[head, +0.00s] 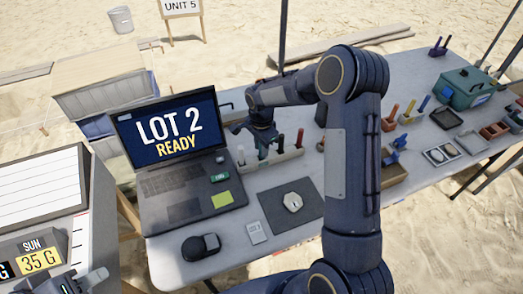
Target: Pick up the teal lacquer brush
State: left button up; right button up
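A pale rack (271,158) holds several upright brushes or tools, including a red-handled one (281,143) and a dark red one (300,138). I cannot make out a teal brush among them; my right arm hides part of this area. My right gripper (262,138) points down over the left part of the rack, very close to the handles. Its fingers are too small and dark to show whether they are open or touching a handle. My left gripper (82,284) is at the lower left edge, partly cut off, away from the rack.
A laptop (175,183) reading "LOT 2 READY" stands left of the rack. In front are a dark mat (272,216) with a pale piece (293,202) and a black device (201,247). A second tool rack (411,117), trays and a green case (466,88) are right.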

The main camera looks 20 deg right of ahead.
grip_shut()
jog(key=shift+r, duration=0.1)
